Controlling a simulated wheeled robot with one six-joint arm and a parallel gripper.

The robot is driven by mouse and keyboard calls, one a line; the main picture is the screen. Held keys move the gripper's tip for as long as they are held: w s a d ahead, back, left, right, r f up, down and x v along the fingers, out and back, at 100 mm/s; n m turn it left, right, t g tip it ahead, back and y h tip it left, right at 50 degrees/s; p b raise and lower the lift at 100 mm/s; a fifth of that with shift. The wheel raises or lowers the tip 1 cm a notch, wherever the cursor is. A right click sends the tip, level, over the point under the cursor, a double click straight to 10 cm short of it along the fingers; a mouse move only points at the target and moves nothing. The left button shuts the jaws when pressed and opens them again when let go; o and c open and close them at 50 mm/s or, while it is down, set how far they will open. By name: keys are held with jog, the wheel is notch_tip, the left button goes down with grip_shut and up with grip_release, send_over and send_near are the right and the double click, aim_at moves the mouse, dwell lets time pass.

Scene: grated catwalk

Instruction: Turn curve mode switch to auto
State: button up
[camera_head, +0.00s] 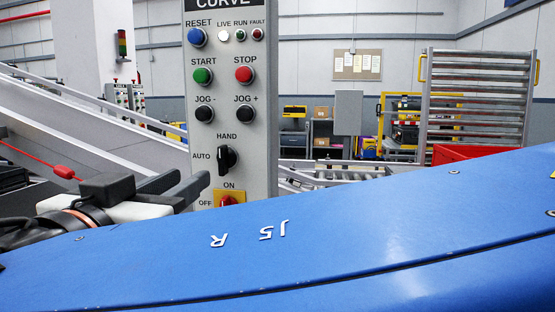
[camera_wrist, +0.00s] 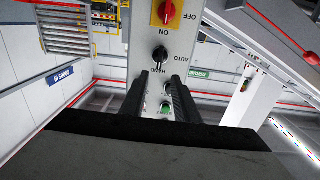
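The CURVE control panel (camera_head: 258,120) is a grey upright box with labelled buttons. Its curve mode switch (camera_head: 226,158) is a black rotary knob below the JOG buttons, with HAND printed above it and AUTO to its left. The knob's handle looks roughly upright, towards HAND. In the wrist view the panel is upside down, and the mode switch (camera_wrist: 160,54) lies just beyond the fingertips. My gripper (camera_head: 188,181) is at the left of the panel's lower part, apart from the knob. In the wrist view my gripper (camera_wrist: 158,80) is open and empty, its two dark fingers spread.
A red-on-yellow ON/OFF switch (camera_head: 231,199) sits just below the mode switch. JOG buttons (camera_head: 204,114) and the green START button (camera_head: 203,76) are above. A conveyor (camera_head: 80,125) runs behind at the left. A metal rack (camera_head: 478,95) stands at the back right.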

aim_at(220, 159)
jog(key=w, duration=0.9)
jog(key=w+d, duration=0.1)
jog(key=w, duration=0.3)
jog(key=shift+w, duration=0.2)
jog(key=shift+c, duration=0.3)
grip_shut()
